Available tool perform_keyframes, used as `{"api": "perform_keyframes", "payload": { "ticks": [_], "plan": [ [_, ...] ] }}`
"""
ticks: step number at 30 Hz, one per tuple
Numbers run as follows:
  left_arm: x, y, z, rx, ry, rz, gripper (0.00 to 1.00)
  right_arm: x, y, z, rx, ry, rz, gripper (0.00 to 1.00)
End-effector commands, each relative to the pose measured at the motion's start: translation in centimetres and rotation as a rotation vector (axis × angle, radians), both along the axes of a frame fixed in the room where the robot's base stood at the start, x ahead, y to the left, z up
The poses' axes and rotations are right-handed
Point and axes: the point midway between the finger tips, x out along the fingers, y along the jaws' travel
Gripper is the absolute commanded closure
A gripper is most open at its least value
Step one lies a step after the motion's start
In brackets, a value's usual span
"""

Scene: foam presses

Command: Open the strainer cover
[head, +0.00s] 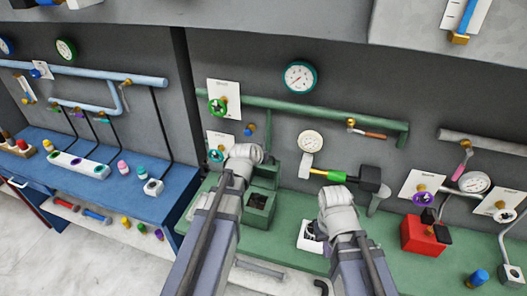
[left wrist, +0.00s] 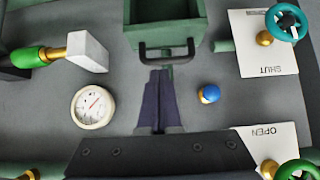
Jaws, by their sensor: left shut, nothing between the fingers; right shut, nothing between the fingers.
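The strainer is a green box (head: 258,207) on the green bench, left of the middle in the head view. Its green cover (head: 266,174) appears raised at the box's back, partly behind my left wrist. In the left wrist view, a green hollow part (left wrist: 122,35) with a dark bar handle (left wrist: 142,52) is at the top. My left gripper (left wrist: 160,73) is shut and empty, its tips just below the handle in that picture; I cannot tell whether they touch it. My right gripper (head: 318,230) is shut and empty near a white box (head: 307,240), its fingers mostly hidden by its wrist.
A round gauge (head: 310,141) and a hammer-like valve with a green and yellow stem (head: 337,176) are on the wall to the right. Handwheels with cards (head: 217,106) are to the left. A red box (head: 424,234) stands farther right on the bench.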

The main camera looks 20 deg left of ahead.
Motion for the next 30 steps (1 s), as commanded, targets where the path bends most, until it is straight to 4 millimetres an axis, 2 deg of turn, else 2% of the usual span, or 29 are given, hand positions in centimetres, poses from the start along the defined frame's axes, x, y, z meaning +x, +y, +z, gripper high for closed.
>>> {"api": "perform_keyframes", "payload": {
  "ticks": [1, 7, 18, 20, 23, 27, 30],
  "plan": [
    [-1.1, -0.2, 1.2, 0.0, 0.0, 0.0, 1.0, 0.0, 0.0, 1.2, 0.0, 0.0, -0.001, 1.0],
    [-3.4, -0.5, 2.8, 0.0, 0.0, -0.001, 1.0, 0.0, 0.0, 2.8, 0.0, 0.001, 0.0, 1.0],
    [-3.8, -0.8, 2.5, 0.0, 0.006, -0.004, 1.0, 0.0, 0.0, 2.6, 0.0, 0.001, 0.001, 1.0],
    [-4.2, -1.5, 1.5, 0.001, 0.031, -0.017, 1.0, 0.0, 0.0, 2.0, 0.0, 0.001, 0.001, 1.0],
    [-6.1, -4.1, -1.9, 0.008, 0.124, -0.061, 1.0, 0.0, 0.0, 0.0, 0.0, 0.001, 0.002, 1.0],
    [-11.1, -8.9, -8.4, 0.044, 0.343, -0.143, 1.0, 0.0, 0.0, -3.7, -0.001, 0.001, 0.005, 1.0],
    [-15.4, -11.4, -12.3, 0.092, 0.504, -0.188, 1.0, 0.0, 0.0, -6.2, -0.001, 0.0, 0.007, 1.0]
  ]
}}
